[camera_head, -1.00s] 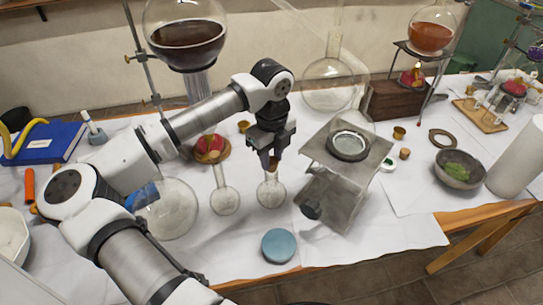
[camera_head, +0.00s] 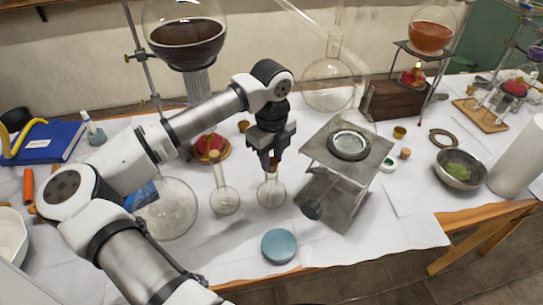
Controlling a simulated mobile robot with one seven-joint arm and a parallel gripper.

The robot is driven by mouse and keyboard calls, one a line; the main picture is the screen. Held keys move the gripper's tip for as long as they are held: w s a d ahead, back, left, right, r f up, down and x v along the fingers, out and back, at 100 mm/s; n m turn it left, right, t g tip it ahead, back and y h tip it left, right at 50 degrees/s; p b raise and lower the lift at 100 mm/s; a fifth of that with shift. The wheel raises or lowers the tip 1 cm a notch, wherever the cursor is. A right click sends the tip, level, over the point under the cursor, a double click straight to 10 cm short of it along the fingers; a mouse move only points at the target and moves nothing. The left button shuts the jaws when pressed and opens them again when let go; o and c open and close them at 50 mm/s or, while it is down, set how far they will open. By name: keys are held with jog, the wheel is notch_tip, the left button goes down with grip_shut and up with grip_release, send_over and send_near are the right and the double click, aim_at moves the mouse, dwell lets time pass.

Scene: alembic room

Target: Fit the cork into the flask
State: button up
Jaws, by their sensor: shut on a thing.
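My gripper (camera_head: 270,162) points straight down at the mouth of a small clear round flask (camera_head: 271,194) near the middle of the table. It is shut on a small brown cork (camera_head: 272,164), mostly hidden between the fingers. The cork is at the flask's neck; I cannot tell how deep it sits in the mouth. The flask stands upright and holds some pale contents.
A similar flask with a cork (camera_head: 225,200) stands close on the left, and a metal stand (camera_head: 335,200) close on the right. A blue round lid (camera_head: 279,246) lies in front. A loose cork (camera_head: 404,153) lies farther right. White paper in front is mostly clear.

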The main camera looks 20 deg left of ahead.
aim_at(272, 161)
jog(key=shift+f+b, duration=1)
jog(key=shift+b, duration=1.25)
dwell(3.5)
jog(key=o, duration=1.4)
jog(key=shift+c, duration=0.2)
jog(key=shift+r, duration=0.1)
jog(key=shift+r+p, duration=1.4)
jog(key=shift+r, duration=2.05)
